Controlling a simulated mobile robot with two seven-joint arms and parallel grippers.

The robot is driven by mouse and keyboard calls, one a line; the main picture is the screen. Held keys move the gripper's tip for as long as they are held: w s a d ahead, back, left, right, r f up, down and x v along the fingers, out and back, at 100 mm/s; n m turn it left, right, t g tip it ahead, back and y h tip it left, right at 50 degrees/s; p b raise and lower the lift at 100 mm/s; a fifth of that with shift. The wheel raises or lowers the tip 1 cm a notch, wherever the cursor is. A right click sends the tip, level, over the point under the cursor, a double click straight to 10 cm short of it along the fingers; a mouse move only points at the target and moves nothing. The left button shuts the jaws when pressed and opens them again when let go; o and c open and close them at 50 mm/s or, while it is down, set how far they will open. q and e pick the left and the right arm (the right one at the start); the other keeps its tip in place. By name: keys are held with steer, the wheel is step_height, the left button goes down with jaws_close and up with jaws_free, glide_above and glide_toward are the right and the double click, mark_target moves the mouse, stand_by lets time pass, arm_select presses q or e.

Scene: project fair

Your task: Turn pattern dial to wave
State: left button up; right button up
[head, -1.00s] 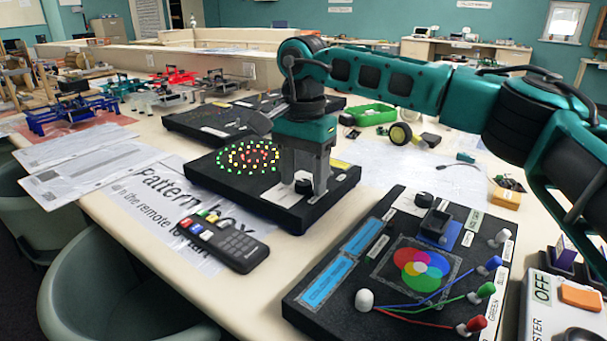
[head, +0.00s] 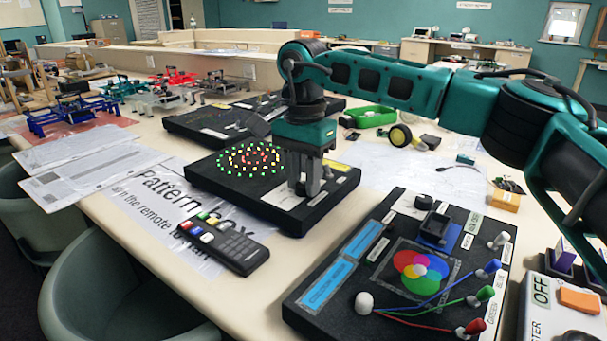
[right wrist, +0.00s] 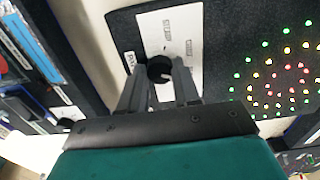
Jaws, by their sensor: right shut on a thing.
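The pattern box (head: 224,182) is a flat black box on the table, with rings of lit green, yellow and red dots on its top. Its pattern dial (right wrist: 159,68) is a small black knob on a white label plate (right wrist: 182,30) in the right wrist view. My right gripper (head: 307,188) points down at the box and is shut on the dial, which it mostly hides in the head view. The label words are too small and blurred to read, so I cannot tell the dial's setting. My left gripper is not in view.
A remote control (head: 224,244) lies on a printed "Pattern box" sheet (head: 160,212) at the front left. A black colour-mixing board (head: 335,312) with coloured plugs stands at the right. Another black box (head: 205,122) is just behind. A green tray (head: 371,117) is further back.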

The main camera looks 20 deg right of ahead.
steer(key=shift+r+m+p, duration=0.15)
steer(key=shift+m+p, duration=0.55)
steer(key=shift+m, duration=0.3)
steer(key=shift+m+p, duration=0.4)
steer(key=shift+m, duration=0.4)
steer(key=m+p, duration=0.1)
steer(key=m, duration=0.3)
steer(key=shift+p, duration=0.3)
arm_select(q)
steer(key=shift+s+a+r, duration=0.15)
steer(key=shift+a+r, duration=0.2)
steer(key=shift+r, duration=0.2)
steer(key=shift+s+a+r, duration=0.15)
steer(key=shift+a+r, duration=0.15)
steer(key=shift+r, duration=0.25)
arm_select(e)
steer(key=shift+m, duration=0.3)
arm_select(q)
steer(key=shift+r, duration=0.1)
arm_select(e)
steer(key=o, duration=1.1)
